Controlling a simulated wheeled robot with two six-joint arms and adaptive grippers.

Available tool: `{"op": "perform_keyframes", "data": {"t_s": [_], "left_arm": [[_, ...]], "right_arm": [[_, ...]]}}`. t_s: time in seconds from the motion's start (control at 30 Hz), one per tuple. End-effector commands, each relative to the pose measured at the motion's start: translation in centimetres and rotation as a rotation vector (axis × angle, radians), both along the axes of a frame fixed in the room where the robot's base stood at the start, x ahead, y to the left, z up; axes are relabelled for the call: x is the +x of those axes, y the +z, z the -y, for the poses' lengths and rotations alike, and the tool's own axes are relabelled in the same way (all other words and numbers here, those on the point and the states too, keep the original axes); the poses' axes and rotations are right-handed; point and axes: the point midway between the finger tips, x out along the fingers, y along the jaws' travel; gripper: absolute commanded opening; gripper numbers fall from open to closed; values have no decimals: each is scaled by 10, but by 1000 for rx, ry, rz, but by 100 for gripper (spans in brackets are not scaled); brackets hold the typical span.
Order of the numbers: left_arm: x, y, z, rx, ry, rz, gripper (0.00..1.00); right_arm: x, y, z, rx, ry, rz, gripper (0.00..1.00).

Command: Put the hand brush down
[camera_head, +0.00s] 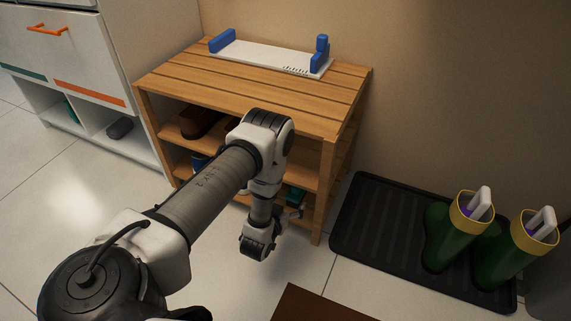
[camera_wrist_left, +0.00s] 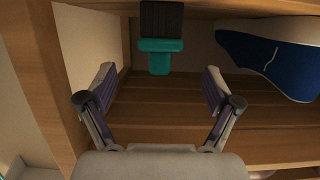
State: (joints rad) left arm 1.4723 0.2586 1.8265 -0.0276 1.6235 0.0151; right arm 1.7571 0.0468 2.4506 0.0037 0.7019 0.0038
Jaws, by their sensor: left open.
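The hand brush (camera_wrist_left: 160,48), with a teal body and dark bristles, is inside a lower level of the wooden rack (camera_head: 270,93). A small teal part of it (camera_head: 294,194) shows in the head view beside my left gripper (camera_head: 291,212). In the left wrist view my left gripper (camera_wrist_left: 158,92) is open, with its fingers wide apart and nothing between them. The brush is beyond the fingertips and apart from them. Whether it rests fully on the shelf boards is hard to tell. My right gripper is not in view.
A blue shoe (camera_wrist_left: 270,62) is near the brush. A white board with blue ends (camera_head: 270,56) lies on the rack top. Right of the rack, a black tray (camera_head: 375,225) holds green boots (camera_head: 447,240). A white cabinet (camera_head: 45,75) stands left.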

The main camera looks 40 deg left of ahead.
Motion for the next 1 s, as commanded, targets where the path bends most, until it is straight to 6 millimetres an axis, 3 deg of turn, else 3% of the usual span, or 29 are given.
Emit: {"op": "perform_keyframes", "data": {"t_s": [0.03, 0.17, 0.27, 0.37, 0.4, 0.5, 0.6, 0.7, 0.9, 1.0], "left_arm": [[-9, 6, 2, 0, 0, -4, 90], [-23, 7, 7, -3, -2, -15, 90], [-40, -5, 29, -46, -24, -164, 90], [-92, -20, 70, -118, -75, -496, 90], [-123, -22, 86, -141, -98, -652, 90], [-205, -9, 113, -174, -143, -997, 90], [-257, 9, 122, -183, -163, -1195, 90], [-273, 15, 124, -185, -166, -1260, 90], [-273, 15, 124, -186, -166, -1259, 90], [-273, 28, 124, -186, -166, -1258, 90]], "right_arm": [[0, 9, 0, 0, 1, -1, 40], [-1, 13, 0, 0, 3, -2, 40], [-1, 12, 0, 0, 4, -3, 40], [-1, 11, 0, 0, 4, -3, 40], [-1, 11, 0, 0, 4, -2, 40], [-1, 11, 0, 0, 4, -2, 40], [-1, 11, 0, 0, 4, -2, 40], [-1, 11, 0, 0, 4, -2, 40], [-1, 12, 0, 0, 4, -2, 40], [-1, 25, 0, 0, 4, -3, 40]]}}
